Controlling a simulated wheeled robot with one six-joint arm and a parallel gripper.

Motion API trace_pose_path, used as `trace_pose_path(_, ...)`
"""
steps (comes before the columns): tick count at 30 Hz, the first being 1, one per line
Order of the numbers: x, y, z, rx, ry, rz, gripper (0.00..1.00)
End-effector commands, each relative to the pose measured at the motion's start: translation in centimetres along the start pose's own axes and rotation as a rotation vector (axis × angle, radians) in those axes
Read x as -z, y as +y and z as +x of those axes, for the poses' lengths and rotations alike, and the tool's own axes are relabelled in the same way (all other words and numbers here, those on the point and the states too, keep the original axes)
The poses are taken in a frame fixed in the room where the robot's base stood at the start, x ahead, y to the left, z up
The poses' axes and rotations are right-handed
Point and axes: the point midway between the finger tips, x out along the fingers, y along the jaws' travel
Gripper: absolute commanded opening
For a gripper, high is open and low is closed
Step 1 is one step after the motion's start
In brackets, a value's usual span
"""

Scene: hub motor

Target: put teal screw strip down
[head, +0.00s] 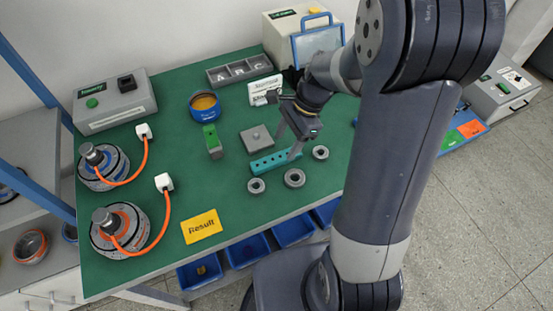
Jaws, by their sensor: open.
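The teal screw strip (270,163) lies on the green table mat, a flat bar with a row of dark holes. My gripper (287,152) is over its right part, with fingers pointing down toward the strip. The jaws are open, with one finger near the strip's right end. Whether a finger touches the strip cannot be told from this view.
Grey rings (294,178) lie close in front and to the right of the strip. A grey square plate (257,139) is behind it, a green block (212,141) to the left. Hub motors (120,230) with orange cables stand at left. The mat (185,185) is clear in the middle.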

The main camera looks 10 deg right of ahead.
Motion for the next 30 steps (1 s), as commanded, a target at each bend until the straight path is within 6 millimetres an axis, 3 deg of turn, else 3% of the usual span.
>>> trace_pose_path(10, -0.4, -0.1, 4.6, -0.005, -0.001, -0.001, 0.56)
trace_pose_path(20, -0.3, -0.1, 5.3, 0.000, 0.000, 0.000, 0.56)
trace_pose_path(30, -0.3, -0.1, 5.3, -0.001, 0.000, -0.001, 0.29)
